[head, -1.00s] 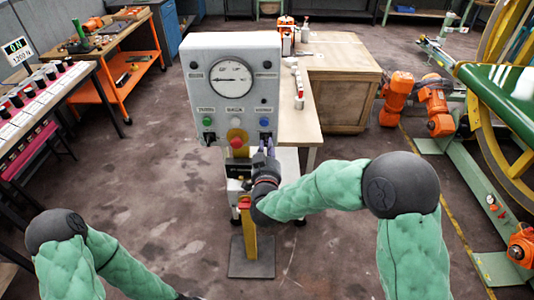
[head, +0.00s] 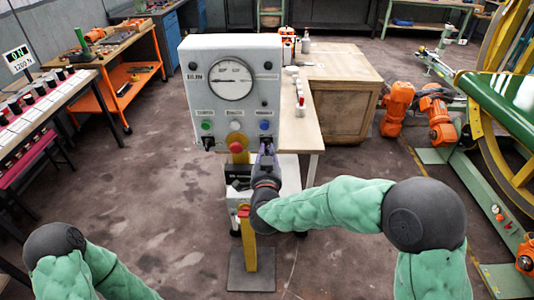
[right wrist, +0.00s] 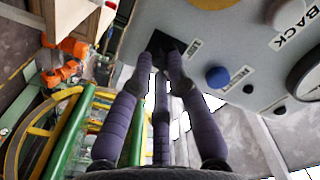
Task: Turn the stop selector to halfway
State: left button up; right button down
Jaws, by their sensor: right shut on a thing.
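The grey control panel (head: 232,100) stands upright in front of me in the head view. A dark selector knob (right wrist: 160,42) sits at its lower right, below the blue button (head: 264,126). My right gripper (head: 266,147) is at this knob, its purple fingers shut on it. The right wrist view shows the fingertips (right wrist: 161,56) on both sides of the knob, which they partly cover. I cannot read the knob's pointer or its small labels. A second dark selector (head: 208,143) sits at the lower left, untouched. My left gripper is out of view; only its arm shows.
A red button (head: 236,147) on a yellow plate sits between the two selectors. A round gauge (head: 231,80) is above.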

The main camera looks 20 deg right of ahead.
jog(key=c, duration=1.2)
grip_release()
jog(key=shift+s, duration=0.1)
jog(key=v, duration=1.1)
jog(key=shift+s, duration=0.35)
jog(key=shift+a, duration=0.15)
